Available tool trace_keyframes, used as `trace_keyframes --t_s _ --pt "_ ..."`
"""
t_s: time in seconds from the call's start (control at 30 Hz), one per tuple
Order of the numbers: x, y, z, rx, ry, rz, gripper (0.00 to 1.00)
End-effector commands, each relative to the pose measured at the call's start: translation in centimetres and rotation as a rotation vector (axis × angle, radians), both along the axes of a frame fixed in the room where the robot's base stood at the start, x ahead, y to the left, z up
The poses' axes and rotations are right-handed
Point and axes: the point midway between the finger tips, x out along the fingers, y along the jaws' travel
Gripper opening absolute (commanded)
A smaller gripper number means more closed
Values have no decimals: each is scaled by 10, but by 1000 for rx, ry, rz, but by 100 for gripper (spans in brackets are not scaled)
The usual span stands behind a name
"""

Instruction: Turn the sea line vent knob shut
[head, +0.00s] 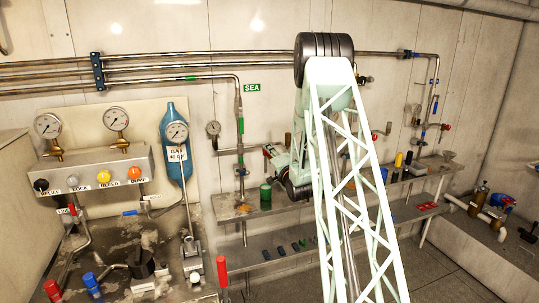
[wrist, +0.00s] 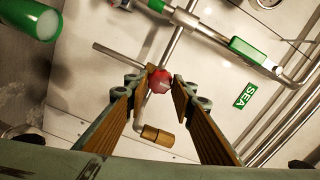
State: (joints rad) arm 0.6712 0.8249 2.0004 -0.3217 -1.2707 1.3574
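The small red faceted knob (wrist: 160,80) sits on a thin metal pipe branch, near the middle of the wrist view. My gripper (wrist: 163,76) is open, with one brown-padded finger on each side of the knob. The fingertips are very close to it; I cannot tell whether they touch it. A green SEA label (wrist: 244,96) is on the wall to the right of the knob. In the head view, my gripper (head: 271,153) is at the wall pipework below the SEA label (head: 251,88). My arm hides part of that area.
A brass-coloured fitting (wrist: 157,135) hangs from the pipe between my fingers. A green-banded pipe (wrist: 245,47) runs above right. A green cylinder (head: 265,195) stands on the shelf (head: 232,211) below my gripper.

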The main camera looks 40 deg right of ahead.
Motion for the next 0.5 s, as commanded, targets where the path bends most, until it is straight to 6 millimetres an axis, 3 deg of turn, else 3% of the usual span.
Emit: trace_keyframes --t_s 0.1,0.5 --pt "0 0 0 0 0 0 34" --pt "-2 1 -1 -1 1 0 34"
